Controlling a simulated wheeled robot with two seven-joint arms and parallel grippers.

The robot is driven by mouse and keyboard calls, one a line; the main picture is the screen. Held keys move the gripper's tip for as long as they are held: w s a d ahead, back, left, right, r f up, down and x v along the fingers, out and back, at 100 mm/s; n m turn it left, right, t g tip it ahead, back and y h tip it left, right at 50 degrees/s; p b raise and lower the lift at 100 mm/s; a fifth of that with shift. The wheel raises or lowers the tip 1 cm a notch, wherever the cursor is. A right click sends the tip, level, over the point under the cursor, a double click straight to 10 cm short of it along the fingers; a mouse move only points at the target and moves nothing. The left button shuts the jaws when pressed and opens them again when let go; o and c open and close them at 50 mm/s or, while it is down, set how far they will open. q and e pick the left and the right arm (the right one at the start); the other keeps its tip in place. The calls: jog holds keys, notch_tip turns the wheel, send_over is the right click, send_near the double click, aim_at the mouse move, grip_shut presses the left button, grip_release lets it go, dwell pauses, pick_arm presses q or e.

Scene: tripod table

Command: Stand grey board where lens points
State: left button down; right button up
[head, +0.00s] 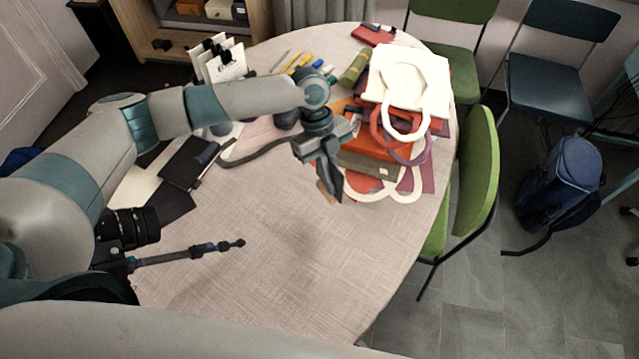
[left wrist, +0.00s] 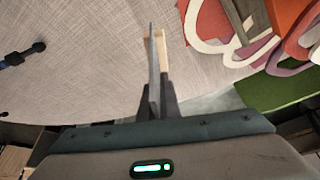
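My left gripper (head: 332,188) points down over the middle of the table, left of the pile of bags. In the left wrist view its fingers (left wrist: 156,100) are close together on a thin grey board (left wrist: 154,62), seen nearly edge-on. A tan strip (left wrist: 161,48) shows right beside the board; I cannot tell whether it is part of it. A black camera (head: 112,232) lies at the table's left, its lens (head: 140,226) facing right. A small tripod (head: 190,253) extends right from near it. My right gripper is out of view.
Bags and cut-out handles (head: 405,75) are piled at the right of the table (head: 270,285). A shoe-like item, a black wallet (head: 188,162), pens and a card holder (head: 222,62) stand or lie at the back left. The front middle of the table is clear. Green chairs (head: 478,170) stand at the right.

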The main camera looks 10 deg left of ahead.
pick_arm(q)
jog(key=a, duration=0.1)
jog(key=a+f, duration=0.2)
jog(key=shift+w+p, duration=0.3)
jog(key=shift+p, duration=0.05)
notch_tip(320, 180, down, 4)
jog(key=shift+a+r+p, duration=0.1)
jog(key=shift+p, duration=0.9)
jog(key=c, duration=2)
grip_release()
jog(key=shift+f, duration=0.2)
